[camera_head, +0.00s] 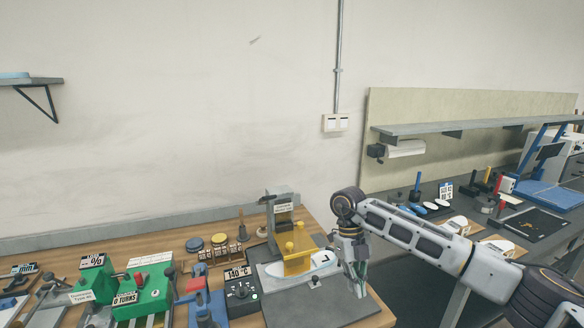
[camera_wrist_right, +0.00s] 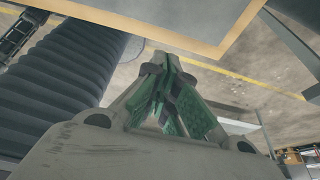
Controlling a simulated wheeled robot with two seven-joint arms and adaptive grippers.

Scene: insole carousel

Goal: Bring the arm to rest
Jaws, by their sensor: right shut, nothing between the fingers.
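My right arm (camera_head: 425,238) comes in from the right in the head view. My right gripper (camera_head: 360,284) points down at the right edge of the wooden bench, beside the grey plate. It is shut and empty. In the right wrist view its green-padded fingers (camera_wrist_right: 168,100) meet, with the floor beyond them and a bench edge above. My left gripper is not in view.
The wooden bench holds a green device (camera_head: 150,290), a dial box reading 140 °C (camera_head: 241,290) and a grey base plate (camera_head: 340,309). A dark bench (camera_head: 430,222) with a shelf (camera_head: 470,126) stands at the right. Floor shows between the benches.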

